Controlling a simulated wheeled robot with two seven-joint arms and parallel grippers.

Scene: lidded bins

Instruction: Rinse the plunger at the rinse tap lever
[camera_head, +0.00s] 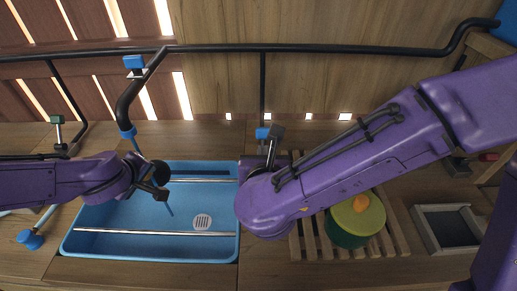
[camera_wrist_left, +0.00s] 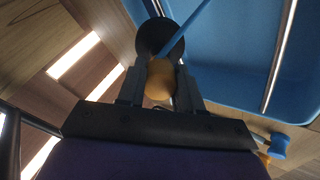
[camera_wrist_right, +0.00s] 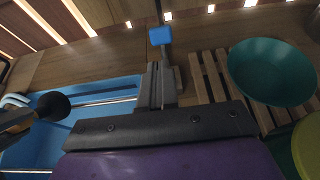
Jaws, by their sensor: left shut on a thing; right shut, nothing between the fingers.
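My left gripper (camera_head: 152,188) is shut on the orange handle (camera_wrist_left: 160,78) of the plunger, over the left part of the blue sink (camera_head: 80,243). The plunger's black round head (camera_wrist_left: 160,38) also shows in the right wrist view (camera_wrist_right: 52,106). A thin blue streak runs down from the blue-tipped tap (camera_head: 128,132), passing the head. My right gripper (camera_head: 275,140) is shut and empty beside a blue block (camera_head: 262,133) on a hanging black rod, which looks like the lever. In the right wrist view the block (camera_wrist_right: 160,35) is just beyond the fingertips; I cannot tell whether they touch.
A slatted wooden rack (camera_head: 395,225) right of the sink bears a green bin with a yellow-green lid (camera_head: 358,222). A grey tray (camera_head: 448,228) stands farther right. A black rail (camera_head: 330,48) crosses the back.

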